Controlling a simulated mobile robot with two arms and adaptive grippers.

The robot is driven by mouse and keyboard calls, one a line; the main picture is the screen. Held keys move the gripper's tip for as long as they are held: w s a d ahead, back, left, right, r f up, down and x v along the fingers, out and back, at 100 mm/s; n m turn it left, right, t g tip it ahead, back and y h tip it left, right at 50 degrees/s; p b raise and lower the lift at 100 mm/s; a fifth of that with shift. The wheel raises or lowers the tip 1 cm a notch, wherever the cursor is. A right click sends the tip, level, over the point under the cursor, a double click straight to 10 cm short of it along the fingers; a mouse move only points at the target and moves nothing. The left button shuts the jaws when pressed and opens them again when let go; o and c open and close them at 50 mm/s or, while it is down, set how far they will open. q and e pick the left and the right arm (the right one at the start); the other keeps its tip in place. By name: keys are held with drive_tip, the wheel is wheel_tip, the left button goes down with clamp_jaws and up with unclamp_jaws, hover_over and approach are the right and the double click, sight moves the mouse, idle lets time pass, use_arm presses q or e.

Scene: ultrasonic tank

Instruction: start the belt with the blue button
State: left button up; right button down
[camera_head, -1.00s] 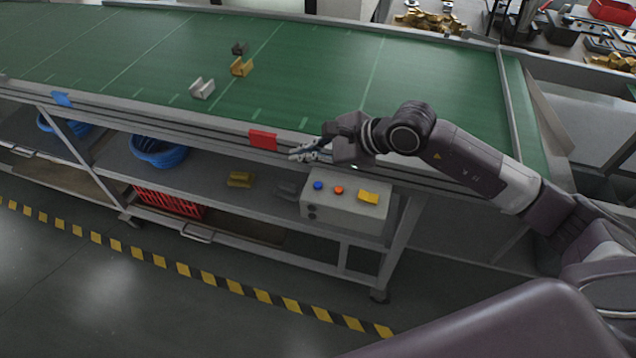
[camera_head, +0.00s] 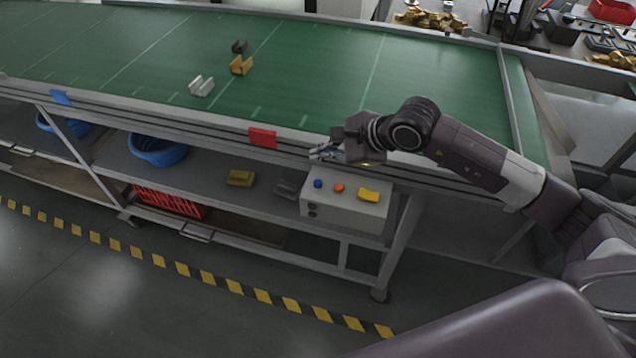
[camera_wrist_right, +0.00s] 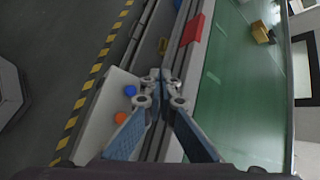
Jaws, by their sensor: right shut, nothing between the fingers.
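The blue button (camera_head: 318,184) is on top of a light grey control box (camera_head: 345,210), left of an orange button (camera_head: 339,188) and a yellow piece (camera_head: 368,195). The box stands on the shelf under the green conveyor belt (camera_head: 300,70). My right gripper (camera_head: 314,154) is shut and empty, above the box and beside the belt's front rail, apart from the blue button. In the right wrist view the blue button (camera_wrist_right: 130,90) is left of the shut fingers (camera_wrist_right: 160,76). My left gripper is not in view.
On the belt lie a silver bracket (camera_head: 202,87), a gold bracket (camera_head: 241,66) and a dark bracket (camera_head: 239,47). A red tag (camera_head: 262,138) is on the front rail. The shelf holds a gold piece (camera_head: 240,178) and blue baskets (camera_head: 158,150).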

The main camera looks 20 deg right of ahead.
drive_tip(key=b, duration=0.3)
hover_over(320, 184)
wheel_tip(320, 184, down, 6)
drive_tip(key=shift+r, duration=0.2)
drive_tip(key=shift+w+f+b, duration=0.1)
drive_tip(key=shift+f+b, duration=0.55)
drive_tip(key=shift+b, duration=0.05)
idle(0.5)
drive_tip(key=shift+f+b, duration=0.35)
drive_tip(key=shift+b, duration=0.3)
